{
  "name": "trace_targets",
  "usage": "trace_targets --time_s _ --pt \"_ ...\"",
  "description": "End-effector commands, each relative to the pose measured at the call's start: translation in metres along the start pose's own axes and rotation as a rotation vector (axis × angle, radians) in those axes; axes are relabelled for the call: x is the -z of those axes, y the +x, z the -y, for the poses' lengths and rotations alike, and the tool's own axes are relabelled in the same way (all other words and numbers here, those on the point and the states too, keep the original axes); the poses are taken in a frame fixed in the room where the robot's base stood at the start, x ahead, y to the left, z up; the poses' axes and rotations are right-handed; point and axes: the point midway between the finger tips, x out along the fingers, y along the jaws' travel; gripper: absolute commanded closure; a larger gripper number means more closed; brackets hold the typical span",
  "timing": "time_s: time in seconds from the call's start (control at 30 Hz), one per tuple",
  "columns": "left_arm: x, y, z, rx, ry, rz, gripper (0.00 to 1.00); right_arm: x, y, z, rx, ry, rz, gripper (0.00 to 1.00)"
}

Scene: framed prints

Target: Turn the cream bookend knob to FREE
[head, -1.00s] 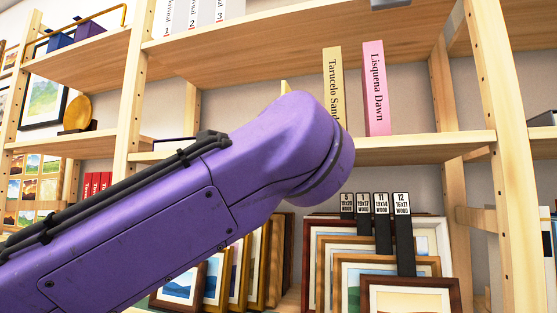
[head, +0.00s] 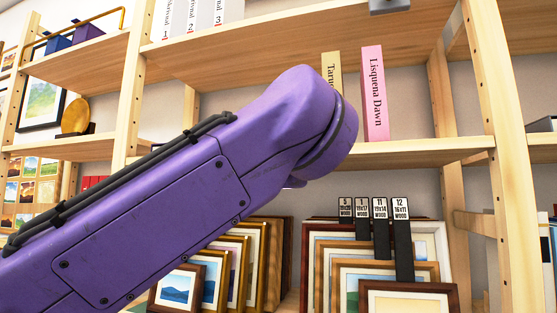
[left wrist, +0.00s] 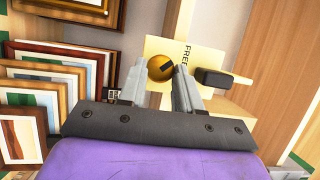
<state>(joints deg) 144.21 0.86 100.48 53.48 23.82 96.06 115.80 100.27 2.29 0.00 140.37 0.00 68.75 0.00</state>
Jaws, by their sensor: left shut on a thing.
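In the left wrist view, a cream plate (left wrist: 208,62) carries the word FREE, which reads sideways. A round gold-yellow knob (left wrist: 158,66) with a dark mark on its right side sits in front of the plate. My left gripper (left wrist: 161,68) has its two grey fingers on either side of this knob and is shut on it. The fingers hide parts of the plate. I cannot tell exactly where the dark mark points. In the head view my purple left arm hides the gripper and the knob. My right gripper is in neither view.
A black block-like piece (left wrist: 215,78) sits close to the right finger. Framed prints (head: 378,262) with black size tags stand on the lower shelf. A pink book (head: 374,95) and a yellow book (head: 331,72) stand on the shelf above, behind my arm.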

Motion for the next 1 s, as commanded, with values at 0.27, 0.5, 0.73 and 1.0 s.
trace_targets --time_s 0.27,0.5,0.73,1.0 --pt "0.000 0.000 -0.001 -0.002 0.000 0.000 0.42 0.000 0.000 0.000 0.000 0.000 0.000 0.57" --pt "0.000 0.000 0.000 0.000 0.001 0.000 0.42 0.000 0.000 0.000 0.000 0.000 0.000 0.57" --pt "0.000 -0.032 -0.004 0.004 0.002 -0.001 0.42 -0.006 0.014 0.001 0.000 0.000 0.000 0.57" --pt "0.000 -0.092 -0.002 0.003 0.000 0.000 0.42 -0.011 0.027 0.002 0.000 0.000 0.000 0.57"
